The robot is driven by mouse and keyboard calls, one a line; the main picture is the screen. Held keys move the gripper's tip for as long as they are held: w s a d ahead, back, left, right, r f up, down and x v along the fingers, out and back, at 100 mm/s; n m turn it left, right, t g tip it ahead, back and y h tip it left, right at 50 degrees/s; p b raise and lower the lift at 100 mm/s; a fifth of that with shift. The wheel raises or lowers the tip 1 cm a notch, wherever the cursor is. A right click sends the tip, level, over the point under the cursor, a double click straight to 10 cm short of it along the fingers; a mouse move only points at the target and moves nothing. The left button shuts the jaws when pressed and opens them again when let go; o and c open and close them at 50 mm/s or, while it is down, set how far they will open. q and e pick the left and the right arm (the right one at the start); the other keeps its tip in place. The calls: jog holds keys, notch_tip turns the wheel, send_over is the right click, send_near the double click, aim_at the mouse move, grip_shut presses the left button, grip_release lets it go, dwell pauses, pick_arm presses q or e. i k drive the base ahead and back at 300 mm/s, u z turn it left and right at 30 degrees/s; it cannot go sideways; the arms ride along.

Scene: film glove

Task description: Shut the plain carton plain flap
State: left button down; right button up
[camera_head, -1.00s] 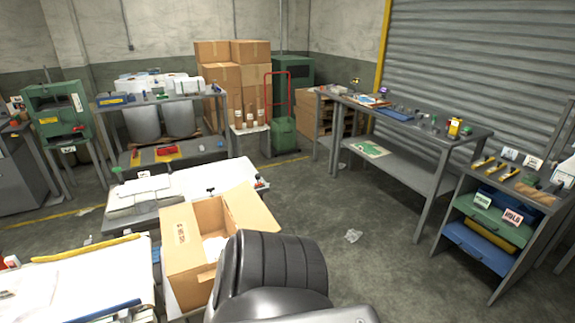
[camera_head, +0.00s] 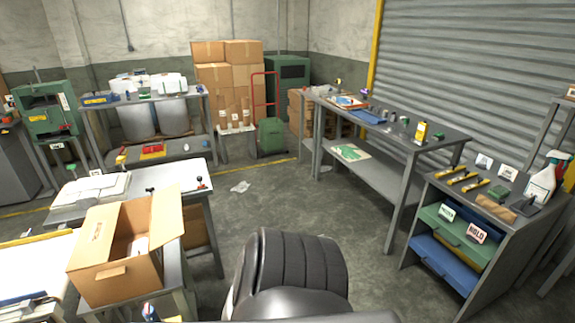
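The plain carton (camera_head: 115,279) is a brown cardboard box standing on a small table at the lower left. Its top is open, and something whitish shows inside. One flap (camera_head: 166,216) stands raised on its right side, and another panel (camera_head: 97,233) rises on its left side. A dark, ribbed part of my own arm fills the bottom middle, to the right of the carton and apart from it. Neither of my grippers shows in this view.
White-topped tables (camera_head: 178,175) stand behind and left of the carton. A long grey workbench (camera_head: 440,138) runs along the shutter at right. A shelf unit (camera_head: 465,187) with coloured bins stands at the lower right. The middle floor (camera_head: 300,205) is mostly clear.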

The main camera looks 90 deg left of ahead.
aim_at(167, 219)
jog(key=u, duration=3.6)
